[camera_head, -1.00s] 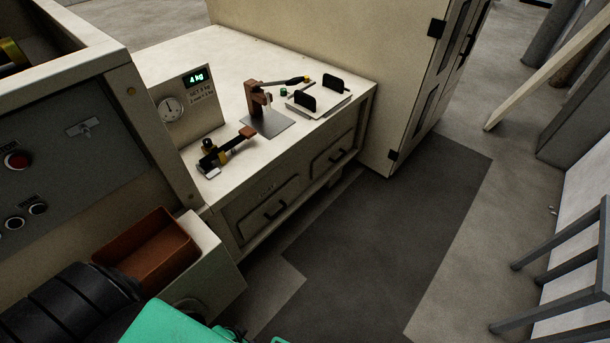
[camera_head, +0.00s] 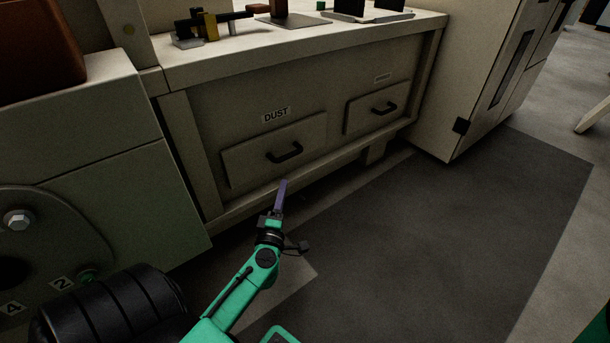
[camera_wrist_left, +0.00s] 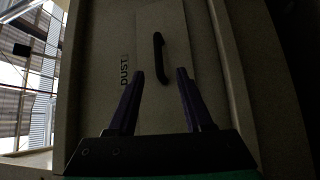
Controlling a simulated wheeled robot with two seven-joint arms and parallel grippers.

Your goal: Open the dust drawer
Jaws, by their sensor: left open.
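The dust drawer (camera_head: 258,155) is shut in the front of the cream bench, with a black bar handle (camera_head: 285,153) and a DUST label (camera_head: 276,115) above it. My left gripper (camera_head: 283,184) is just below and in front of the handle, apart from it. In the left wrist view my left gripper (camera_wrist_left: 156,78) is open and empty, its two purple fingers spread. The handle (camera_wrist_left: 160,58) stands beyond and between the fingertips there, and the DUST label (camera_wrist_left: 125,70) is to its left. My right gripper is not in view.
A second drawer (camera_head: 363,112) with a similar handle is to the right, also shut. Tools and a tray (camera_head: 372,16) stand on the bench top. A tall cabinet (camera_head: 470,75) is at the right. The dark floor mat (camera_head: 430,210) before the bench is clear.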

